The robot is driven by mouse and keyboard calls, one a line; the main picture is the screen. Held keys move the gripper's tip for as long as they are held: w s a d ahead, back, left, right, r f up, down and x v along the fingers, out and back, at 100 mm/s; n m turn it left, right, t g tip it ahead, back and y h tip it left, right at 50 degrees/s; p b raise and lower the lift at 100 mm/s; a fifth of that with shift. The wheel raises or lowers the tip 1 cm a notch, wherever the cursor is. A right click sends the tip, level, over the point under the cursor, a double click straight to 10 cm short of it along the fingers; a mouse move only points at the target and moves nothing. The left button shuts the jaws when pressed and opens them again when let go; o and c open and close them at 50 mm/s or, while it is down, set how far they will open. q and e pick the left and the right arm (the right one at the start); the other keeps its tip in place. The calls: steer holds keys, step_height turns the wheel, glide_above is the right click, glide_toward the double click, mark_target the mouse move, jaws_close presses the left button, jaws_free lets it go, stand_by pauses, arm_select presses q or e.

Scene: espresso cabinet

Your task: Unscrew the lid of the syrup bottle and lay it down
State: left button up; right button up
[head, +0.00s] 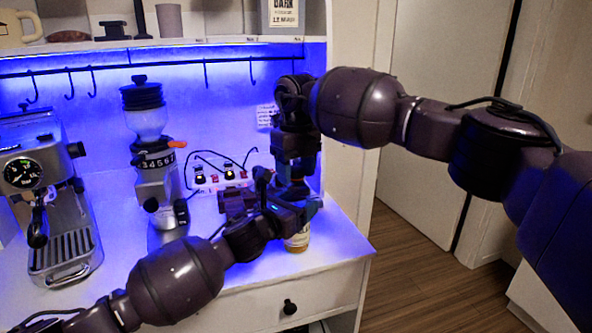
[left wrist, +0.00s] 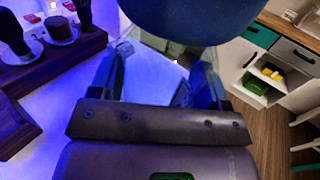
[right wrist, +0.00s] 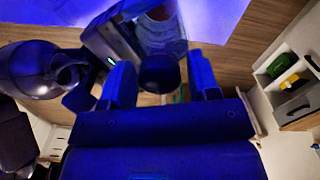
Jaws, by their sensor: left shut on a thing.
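The syrup bottle (head: 298,242) stands near the counter's front right edge; its lower part shows under the grippers. My left gripper (head: 285,214) is shut on it from the left side. In the left wrist view the bottle is mostly hidden by my right arm. My right gripper (head: 294,188) is above, pointing down. In the right wrist view the dark round lid (right wrist: 160,74) lies between its fingers, with a slight gap at the right finger, so they look open around it. The bottle's body (right wrist: 161,36) shows behind the lid. I cannot tell whether lid and bottle touch.
A grinder (head: 150,150) and an espresso machine (head: 48,190) stand to the left. The cabinet's side wall is close behind my right gripper. A drawer (head: 290,300) is below the counter edge.

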mark_target(296, 168)
steer(key=shift+o, duration=0.5)
steer(key=shift+r, duration=2.3)
steer(key=shift+c, duration=0.4)
steer(key=shift+r+n, duration=0.3)
steer(key=shift+r, duration=1.3)
steer(key=shift+f, duration=3.9)
steer(key=shift+c, duration=0.4)
steer(key=c, duration=0.8)
steer(key=shift+c, duration=0.2)
